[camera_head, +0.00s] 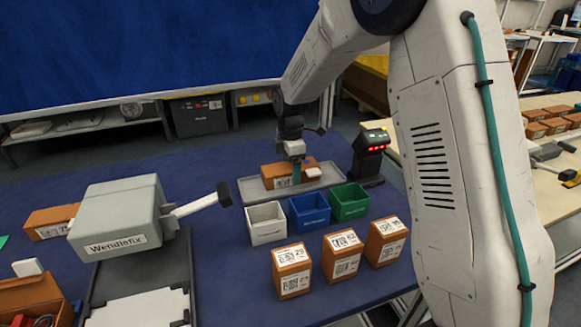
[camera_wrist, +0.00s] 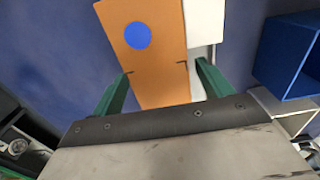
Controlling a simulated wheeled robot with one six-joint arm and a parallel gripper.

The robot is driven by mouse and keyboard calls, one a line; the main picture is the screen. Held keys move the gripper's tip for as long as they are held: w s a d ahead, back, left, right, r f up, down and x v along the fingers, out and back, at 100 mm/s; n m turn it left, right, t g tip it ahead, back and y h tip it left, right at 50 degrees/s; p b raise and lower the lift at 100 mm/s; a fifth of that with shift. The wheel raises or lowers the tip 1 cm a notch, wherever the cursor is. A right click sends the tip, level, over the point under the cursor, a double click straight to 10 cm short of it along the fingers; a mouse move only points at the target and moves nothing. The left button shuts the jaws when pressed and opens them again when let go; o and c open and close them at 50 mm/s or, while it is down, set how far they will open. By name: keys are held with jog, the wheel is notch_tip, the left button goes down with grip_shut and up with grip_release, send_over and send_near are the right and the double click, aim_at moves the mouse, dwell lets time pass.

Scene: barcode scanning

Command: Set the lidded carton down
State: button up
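The lidded carton (camera_head: 273,178) is an orange-brown box with a white label on its front. It appears to rest flat on the grey tray (camera_head: 336,181) at the back of the blue table. My gripper (camera_head: 296,176) is directly above it, pointing down, with its green fingers reaching down beside it. In the wrist view, the carton top (camera_wrist: 158,60) shows a round blue spot. My gripper's green fingers (camera_wrist: 160,68) straddle it, with a narrow gap at the right finger, so it looks slightly open. The carton's near end is hidden behind the gripper body.
A black scanner (camera_head: 369,155) with red lights stands right of the tray. White (camera_head: 267,230), blue (camera_head: 310,214) and green (camera_head: 349,206) bins stand in front. Several cartons (camera_head: 292,270) stand nearer. A grey Wendlefix machine (camera_head: 118,215) is at left.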

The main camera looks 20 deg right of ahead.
aim_at(290, 166)
jog(key=shift+r, duration=0.1)
notch_tip(290, 166, up, 11)
jog(key=s+d+r+m, duration=0.1)
jog(key=s+r+m, duration=0.3)
jog(key=s+r, duration=0.4)
jog(key=s+d+f+m+t, duration=0.1)
jog(key=s+m, duration=1.3)
jog(key=s, duration=1.7)
jog(key=shift+s+d+f, duration=0.25)
jog(key=shift+s+d, duration=0.15)
jog(key=shift+d, duration=0.15)
